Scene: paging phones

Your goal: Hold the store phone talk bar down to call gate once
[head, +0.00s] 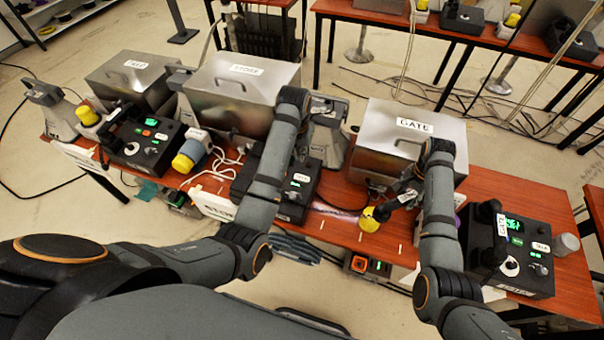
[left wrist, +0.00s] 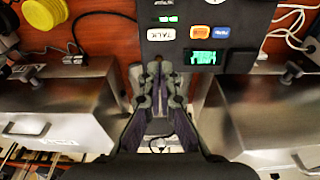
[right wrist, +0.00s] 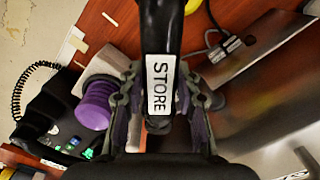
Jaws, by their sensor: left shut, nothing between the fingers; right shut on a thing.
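The store phone base (head: 296,196) is black and stands mid-table, partly hidden by my left arm. In the left wrist view it shows a white TALK bar (left wrist: 161,34), an orange key (left wrist: 201,32), a blue key (left wrist: 222,31) and a lit green display (left wrist: 202,58). My left gripper (left wrist: 174,78) is shut and empty, its tips close by the display edge of the base; contact cannot be told. My right gripper (right wrist: 160,82) is shut on the black store handset (right wrist: 160,30), labelled STORE, held right of the base. The gate phone (head: 508,248) has a lit green display.
Metal boxes, including the STORE box (head: 240,95) and the GATE box (head: 408,150), stand behind the phones. A yellow ridged cap (head: 369,220) is right of the store base. A purple cap (right wrist: 94,104) is near the gate phone. Another phone (head: 147,146) stands left. White cables lie between.

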